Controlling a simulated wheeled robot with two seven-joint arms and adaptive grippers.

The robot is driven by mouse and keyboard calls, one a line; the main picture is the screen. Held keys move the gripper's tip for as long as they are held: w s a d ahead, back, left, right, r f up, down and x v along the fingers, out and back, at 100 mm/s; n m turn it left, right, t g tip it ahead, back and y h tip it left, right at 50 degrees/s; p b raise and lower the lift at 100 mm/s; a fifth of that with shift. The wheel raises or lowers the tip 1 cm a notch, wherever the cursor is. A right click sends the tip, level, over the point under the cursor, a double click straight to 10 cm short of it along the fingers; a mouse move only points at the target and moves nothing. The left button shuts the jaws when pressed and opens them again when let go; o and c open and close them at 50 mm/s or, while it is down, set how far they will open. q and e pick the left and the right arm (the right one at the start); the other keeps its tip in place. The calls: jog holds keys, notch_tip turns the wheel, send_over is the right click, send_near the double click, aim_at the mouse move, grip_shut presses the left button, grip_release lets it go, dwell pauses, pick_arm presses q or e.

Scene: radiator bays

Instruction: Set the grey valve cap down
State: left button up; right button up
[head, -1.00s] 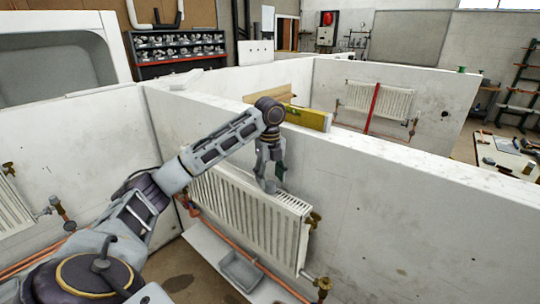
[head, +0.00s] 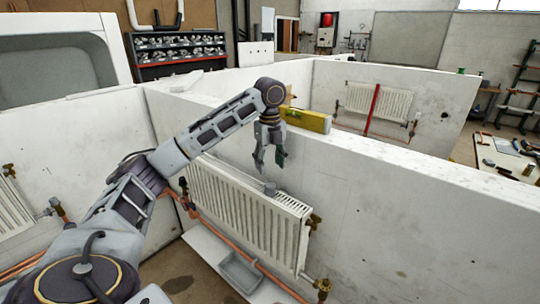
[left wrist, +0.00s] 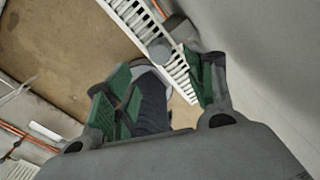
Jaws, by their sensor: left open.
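The grey valve cap (head: 270,188) stands on the top grille of the white radiator (head: 240,210) in the head view, near its right half. It also shows as a small grey round shape (left wrist: 159,50) on the grille in the left wrist view. My left gripper (head: 269,166) is open and empty, pointing down a little above the cap and apart from it. Its green-padded fingers (left wrist: 160,88) are spread in the left wrist view. My right gripper is in neither view.
A white partition wall (head: 370,190) stands close behind the radiator. A grey tray (head: 240,271) and copper pipes are below. Brass valves (head: 323,287) stick out at the radiator's right end.

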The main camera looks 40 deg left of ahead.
pick_arm(q)
jog(key=shift+r, duration=1.35)
dwell(1.0)
